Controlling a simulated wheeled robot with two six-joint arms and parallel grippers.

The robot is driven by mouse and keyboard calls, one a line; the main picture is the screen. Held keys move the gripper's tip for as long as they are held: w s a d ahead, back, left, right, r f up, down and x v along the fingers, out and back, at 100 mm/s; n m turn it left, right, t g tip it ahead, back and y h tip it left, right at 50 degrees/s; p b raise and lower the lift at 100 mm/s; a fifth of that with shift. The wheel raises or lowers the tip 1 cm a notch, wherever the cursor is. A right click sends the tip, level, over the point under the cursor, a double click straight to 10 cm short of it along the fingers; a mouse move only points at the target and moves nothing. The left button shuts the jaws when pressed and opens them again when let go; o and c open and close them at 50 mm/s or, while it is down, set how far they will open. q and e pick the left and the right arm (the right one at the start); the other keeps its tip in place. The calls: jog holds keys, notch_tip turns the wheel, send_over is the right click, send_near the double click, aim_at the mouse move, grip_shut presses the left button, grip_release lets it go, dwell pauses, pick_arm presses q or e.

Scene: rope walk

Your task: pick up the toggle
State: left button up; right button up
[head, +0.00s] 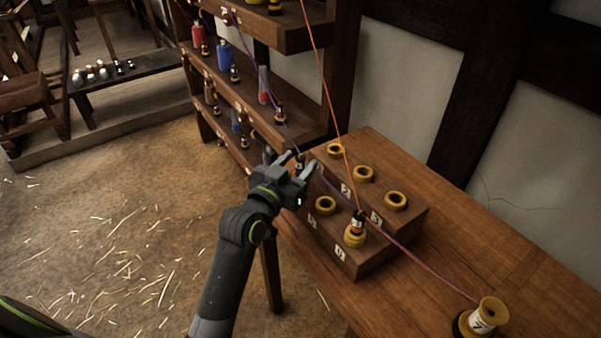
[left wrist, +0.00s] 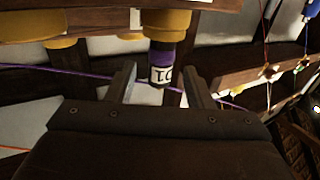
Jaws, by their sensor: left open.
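A toggle (left wrist: 162,60), a small dark cylinder with a purple band and a white label, shows in the left wrist view beside a yellow ring. A purple cord runs near it. In the head view a toggle (head: 300,160) shows at my left gripper's tips, partly hidden. My left gripper (head: 297,166) is open; in the left wrist view its fingers (left wrist: 160,84) stand either side of the toggle's labelled end. I cannot tell whether they touch it. Another dark, labelled toggle (head: 358,219) stands in a front ring, with an orange cord rising from it. My right gripper is not in view.
A stepped wooden block (head: 345,256) with several yellow rings and number tags stands on the table (head: 480,245). A yellow spool (head: 488,313) stands at the front right. Shelves (head: 235,95) with bottles and toggles rise behind my gripper. Orange and purple cords cross above the block.

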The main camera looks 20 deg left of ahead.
aim_at(298, 164)
pick_arm(q)
jog(key=shift+w+d+f, duration=0.1)
jog(key=shift+w+d, duration=0.1)
jog(key=shift+w, duration=0.7)
jog(key=shift+w+d+f, duration=0.1)
jog(key=shift+w+d, duration=0.05)
jog(key=shift+w, duration=0.7)
jog(key=shift+r, duration=0.1)
grip_shut()
